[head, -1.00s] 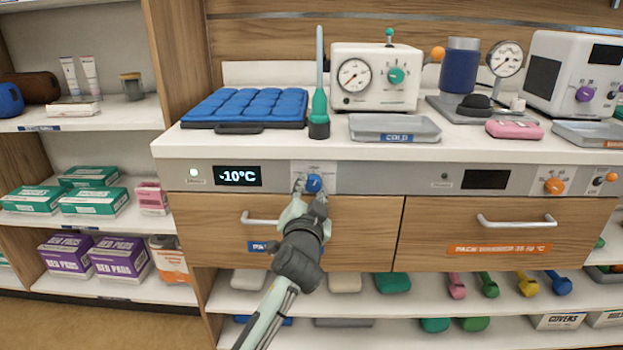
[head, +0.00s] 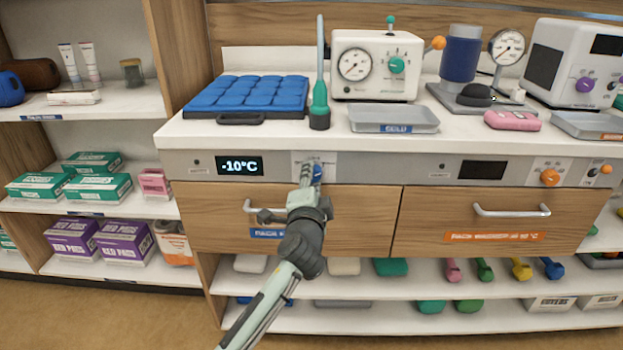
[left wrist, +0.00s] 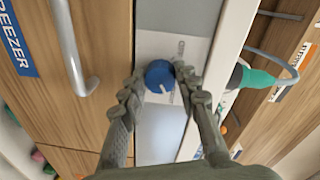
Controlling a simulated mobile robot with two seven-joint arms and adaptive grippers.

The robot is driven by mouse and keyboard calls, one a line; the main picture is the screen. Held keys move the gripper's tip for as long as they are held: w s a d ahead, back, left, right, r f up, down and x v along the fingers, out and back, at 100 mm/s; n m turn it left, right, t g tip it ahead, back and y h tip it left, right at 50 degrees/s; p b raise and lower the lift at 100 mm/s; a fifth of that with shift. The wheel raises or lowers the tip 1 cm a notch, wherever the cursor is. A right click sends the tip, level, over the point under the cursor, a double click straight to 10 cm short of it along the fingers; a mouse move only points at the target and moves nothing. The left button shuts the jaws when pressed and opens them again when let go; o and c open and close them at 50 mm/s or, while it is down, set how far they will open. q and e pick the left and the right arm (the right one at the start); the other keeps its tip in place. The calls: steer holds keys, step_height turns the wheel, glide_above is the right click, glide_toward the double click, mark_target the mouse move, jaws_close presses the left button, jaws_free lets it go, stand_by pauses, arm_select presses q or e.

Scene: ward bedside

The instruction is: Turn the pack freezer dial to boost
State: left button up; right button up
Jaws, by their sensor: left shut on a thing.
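The pack freezer dial is a blue knob (head: 317,172) on the grey panel above the left drawer, mostly hidden behind my gripper in the head view. In the left wrist view the dial (left wrist: 159,77) sits between my fingertips, with a white pointer mark toward the lower right. My left gripper (head: 308,174) is shut on the dial, one finger on each side. The freezer display (head: 239,166) reads -10°C. The small lamp (head: 197,162) left of it looks dark. The dial's printed labels are too small to read. My right gripper is not in view.
The freezer drawer handle (head: 270,209) is just below left of my gripper. A warmer drawer with an orange dial (head: 549,177) is at the right. The counter above holds a blue pack tray (head: 247,97), a metal tray (head: 393,120) and a green-handled tool (head: 319,105).

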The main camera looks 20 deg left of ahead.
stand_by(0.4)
arm_select(q)
steer(key=o, duration=1.2)
steer(key=shift+c, duration=0.2)
steer(key=v, duration=1.2)
